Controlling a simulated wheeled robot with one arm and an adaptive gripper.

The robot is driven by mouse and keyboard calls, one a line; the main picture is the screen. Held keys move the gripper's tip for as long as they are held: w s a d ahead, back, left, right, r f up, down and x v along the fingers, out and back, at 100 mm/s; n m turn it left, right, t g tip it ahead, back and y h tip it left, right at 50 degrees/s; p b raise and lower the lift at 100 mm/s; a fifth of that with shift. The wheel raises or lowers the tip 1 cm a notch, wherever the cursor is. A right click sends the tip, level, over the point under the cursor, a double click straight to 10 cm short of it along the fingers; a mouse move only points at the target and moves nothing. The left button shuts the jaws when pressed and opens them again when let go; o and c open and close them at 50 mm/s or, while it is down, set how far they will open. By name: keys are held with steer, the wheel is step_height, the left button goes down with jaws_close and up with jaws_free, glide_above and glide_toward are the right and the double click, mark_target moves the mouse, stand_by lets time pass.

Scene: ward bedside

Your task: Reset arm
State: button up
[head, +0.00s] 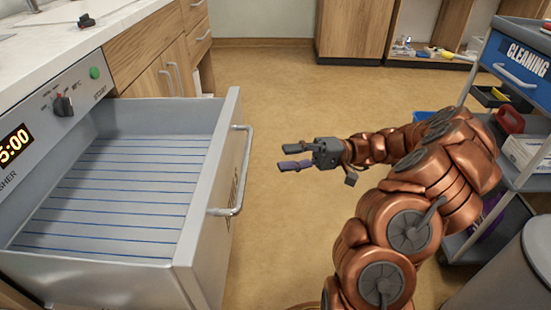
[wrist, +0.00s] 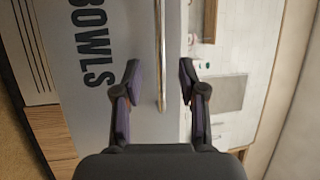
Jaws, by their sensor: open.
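My gripper (head: 283,171) is open and empty. In the head view it hangs over the floor, to the right of the open drawer and apart from its handle. In the wrist view my gripper (wrist: 158,80) shows its two fingers spread, with a vertical handle bar (wrist: 161,50) seen beyond and between them. My arm is bent, coming in from the lower right of the head view.
A grey washer drawer (head: 230,130) stands pulled out and empty at the left, its handle (head: 240,175) facing my gripper. A cleaning cart (head: 520,95) stands close behind my arm at the right. A grey bin (head: 515,270) is at the lower right. The middle floor (head: 280,90) is clear.

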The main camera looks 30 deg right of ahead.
steer(key=shift+d+f, duration=0.1)
steer(key=shift+d, duration=0.45)
steer(key=s+a+r+n+g+h+p, duration=0.1)
steer(key=s+a+r+g+h+p, duration=0.2)
steer(key=s+a+r+h+p, duration=0.45)
steer(key=s+a+r+n+g+h+p, duration=0.15)
steer(key=s+a+r+g+p, duration=0.3)
steer(key=a+r+p, duration=0.65)
steer(key=s+d+r+m+t+h+p, duration=0.1)
steer(key=s+d+r+h+p, duration=0.3)
steer(key=p, duration=0.5)
steer(key=s+d+r+m+t+h+p, duration=0.1)
steer(key=s+d+r+t+h+p, duration=0.2)
steer(key=s+r+h+p, duration=0.4)
step_height(320, 180, up, 3)
steer(key=s+d+p, duration=0.1)
steer(key=p, duration=0.2)
steer(key=shift+d+f+p, duration=0.2)
steer(key=shift+d+p, duration=0.05)
steer(key=shift+p, duration=0.05)
steer(key=shift+d+m, duration=0.1)
steer(key=shift+m, duration=0.25)
